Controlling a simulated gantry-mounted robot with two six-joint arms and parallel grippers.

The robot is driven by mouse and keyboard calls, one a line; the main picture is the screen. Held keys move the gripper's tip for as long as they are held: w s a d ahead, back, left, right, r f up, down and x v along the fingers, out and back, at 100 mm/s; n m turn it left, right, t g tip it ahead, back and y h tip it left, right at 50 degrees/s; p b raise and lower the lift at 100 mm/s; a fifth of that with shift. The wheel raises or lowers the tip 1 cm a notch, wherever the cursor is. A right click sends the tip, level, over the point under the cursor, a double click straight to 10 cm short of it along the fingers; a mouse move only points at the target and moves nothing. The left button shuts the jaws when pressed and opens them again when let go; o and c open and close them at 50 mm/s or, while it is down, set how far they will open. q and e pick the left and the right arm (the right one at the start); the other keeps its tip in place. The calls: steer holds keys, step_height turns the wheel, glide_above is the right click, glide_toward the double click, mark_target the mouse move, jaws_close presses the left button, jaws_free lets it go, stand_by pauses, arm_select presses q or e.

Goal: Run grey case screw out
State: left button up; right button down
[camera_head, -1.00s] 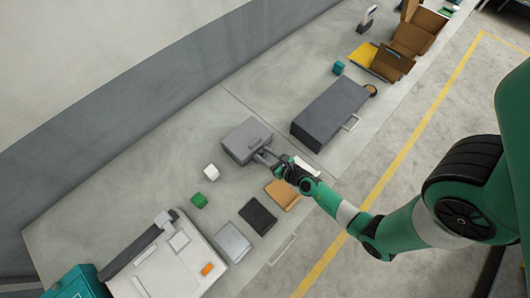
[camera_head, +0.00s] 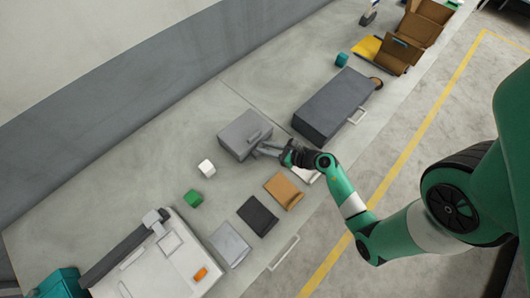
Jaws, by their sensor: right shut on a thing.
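The grey case (camera_head: 240,131) is a small box lying on the worktop in mid-view, with a raised strip on its top near the right edge. My right gripper (camera_head: 262,149) reaches in from the right at the case's lower right side. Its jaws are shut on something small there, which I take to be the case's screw. The screw itself is hidden by the fingers, so I cannot see how far it sticks out. My left gripper is out of view.
A larger dark grey box (camera_head: 334,103) stands to the right. Orange (camera_head: 284,190), black (camera_head: 257,215) and grey (camera_head: 229,243) flat pieces lie below. A white machine (camera_head: 150,265) stands lower left.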

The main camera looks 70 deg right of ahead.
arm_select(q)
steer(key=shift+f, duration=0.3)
arm_select(e)
steer(key=shift+d+n+y, duration=0.15)
steer(key=shift+n+y, duration=0.65)
steer(key=shift+y, duration=0.1)
steer(key=c, duration=0.7)
jaws_free()
steer(key=shift+s, duration=0.1)
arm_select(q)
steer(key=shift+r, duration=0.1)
